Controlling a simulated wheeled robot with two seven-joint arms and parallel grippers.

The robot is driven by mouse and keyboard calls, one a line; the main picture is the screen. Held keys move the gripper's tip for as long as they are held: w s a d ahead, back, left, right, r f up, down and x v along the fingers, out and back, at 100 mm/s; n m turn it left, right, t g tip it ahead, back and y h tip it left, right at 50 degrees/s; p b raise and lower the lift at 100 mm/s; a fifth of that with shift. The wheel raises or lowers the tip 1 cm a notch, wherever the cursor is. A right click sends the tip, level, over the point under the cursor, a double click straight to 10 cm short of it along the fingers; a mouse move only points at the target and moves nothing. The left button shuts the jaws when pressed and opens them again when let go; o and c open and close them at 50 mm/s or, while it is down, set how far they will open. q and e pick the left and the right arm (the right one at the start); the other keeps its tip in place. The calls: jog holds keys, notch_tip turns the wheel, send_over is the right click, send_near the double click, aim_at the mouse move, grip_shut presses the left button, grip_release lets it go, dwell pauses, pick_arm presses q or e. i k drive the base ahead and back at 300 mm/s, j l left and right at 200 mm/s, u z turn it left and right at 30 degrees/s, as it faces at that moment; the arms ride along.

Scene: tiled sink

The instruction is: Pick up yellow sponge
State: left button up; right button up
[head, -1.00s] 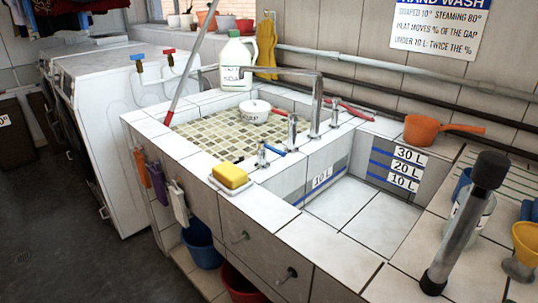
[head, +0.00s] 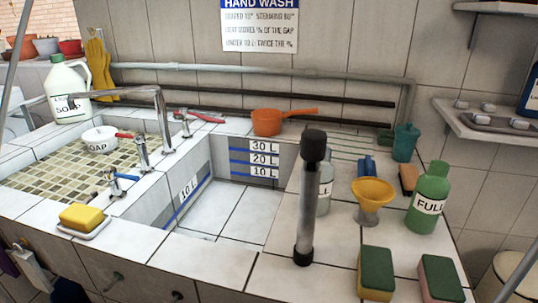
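The yellow sponge (head: 82,215) is a plain yellow block. It lies on a small white dish (head: 86,230) on the tiled front ledge, at the left of the head view. Nothing is holding it. Neither my left nor my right gripper shows in the head view, so I cannot see whether they are open or shut.
Right of the sponge is an open tiled basin (head: 222,211). A grey tube with black ends (head: 307,205) stands on the right counter. Near it are a yellow funnel (head: 372,196), a green bottle (head: 428,199), a green-topped sponge (head: 377,272) and another green-and-pink sponge (head: 441,280).

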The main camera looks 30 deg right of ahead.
aim_at(375, 281)
jog(key=z, duration=1.15)
jog(key=k+l, duration=0.2)
jog(key=l, duration=0.25)
jog(key=k+l+u, duration=0.15)
jog(key=l, duration=0.3)
jog(key=k+l, duration=0.3)
jog(key=l, duration=0.15)
jog(key=k+l+u, duration=0.15)
jog(key=l, duration=0.25)
jog(key=k+l, duration=0.35)
jog(key=i+l+u, duration=0.05)
